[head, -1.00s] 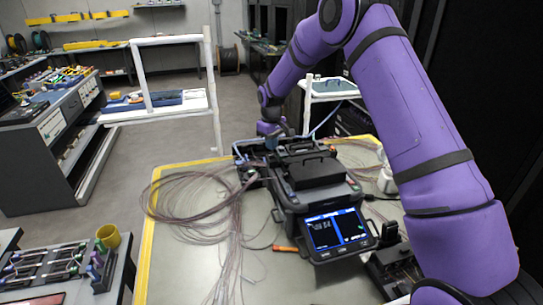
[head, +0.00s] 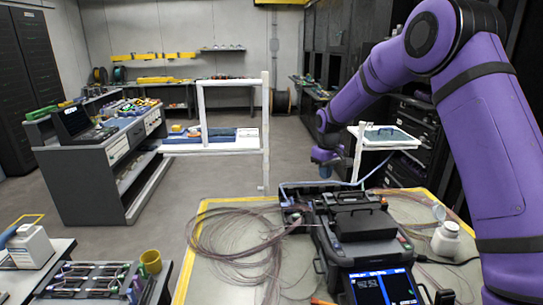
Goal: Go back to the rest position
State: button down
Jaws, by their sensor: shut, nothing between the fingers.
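My gripper (head: 326,168) is at the end of my purple arm, which reaches in from the right and bends down at the wrist. It is shut and empty, hanging above the far side of the splicing machine (head: 352,222). The fingertips are small and hard to make out. The splicer stands on the yellow-edged table with its lit screen (head: 384,288) facing me. A blue cable (head: 352,183) arcs up behind the splicer, near my gripper.
Loose fibre coils (head: 222,238) spread over the table left of the splicer. A white bottle (head: 446,238) stands on its right. A white-framed cart (head: 390,140) stands behind. A white shelf stand (head: 236,143) and open floor lie to the left.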

jog(key=s+d+r+m+t, duration=0.2)
jog(key=s+d+r+m, duration=0.15)
jog(key=s+r, duration=1.65)
jog(key=s+d+r+m+t, duration=0.1)
jog(key=s+d+m+t, duration=0.1)
jog(key=s, duration=2.4)
jog(key=shift+s+d+r+t, duration=0.2)
jog(key=shift+d+t, duration=0.15)
jog(key=shift+t, duration=0.05)
dwell(3.0)
